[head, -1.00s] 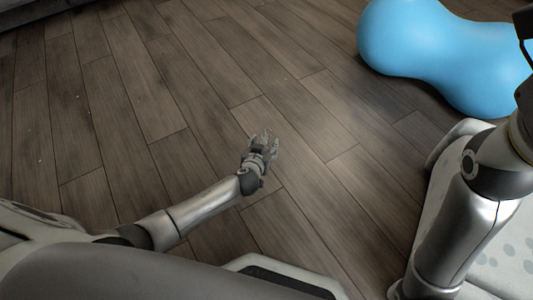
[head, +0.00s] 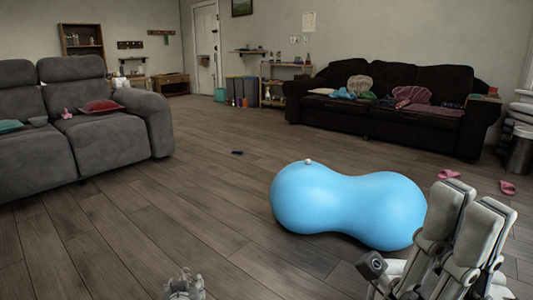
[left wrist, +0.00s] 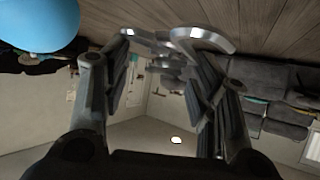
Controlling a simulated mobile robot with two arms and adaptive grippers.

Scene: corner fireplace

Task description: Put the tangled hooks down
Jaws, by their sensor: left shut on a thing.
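The tangled hooks (left wrist: 205,38) show in the left wrist view as curved, shiny metal pieces between and beyond my left fingertips. My left gripper (left wrist: 160,62) is shut on them, with its dark fingers on either side. In the head view my left gripper (head: 184,284) is at the bottom edge, over the wooden floor, and mostly cut off; the hooks there are too small to make out. My right gripper (head: 468,205) is large at the lower right, its fingers pointing up. I cannot tell whether it is open.
A blue peanut-shaped ball (head: 345,208) lies on the floor, with a small white ball (head: 308,161) at its top edge. A grey sofa (head: 150,125) is at left and a dark sofa (head: 390,125) at the back. Pink slippers (head: 507,188) lie at right. The floor between is mostly clear.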

